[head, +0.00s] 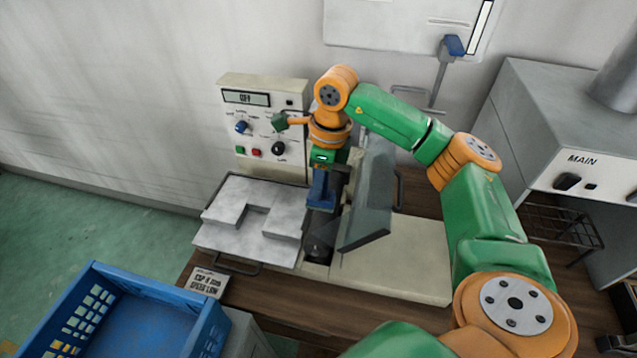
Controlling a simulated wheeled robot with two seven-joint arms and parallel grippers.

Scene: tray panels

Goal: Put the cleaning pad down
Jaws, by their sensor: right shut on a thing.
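My right arm reaches in from the right over a bench machine. Its gripper (321,208) points down in front of the control panel, beside the raised dark lid (368,205). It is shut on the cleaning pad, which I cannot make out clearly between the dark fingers. Below it is the open well of the machine, with a small dark round part (318,250) inside. The gripper looks above this part; whether the pad touches anything is hidden. My left gripper is not in view.
A grey metal tray with raised blocks (228,240) lies left of the well. The control panel (262,95) stands behind. A blue crate (215,325) is at the front left, near a small sign (207,282). A grey MAIN cabinet (545,110) stands right.

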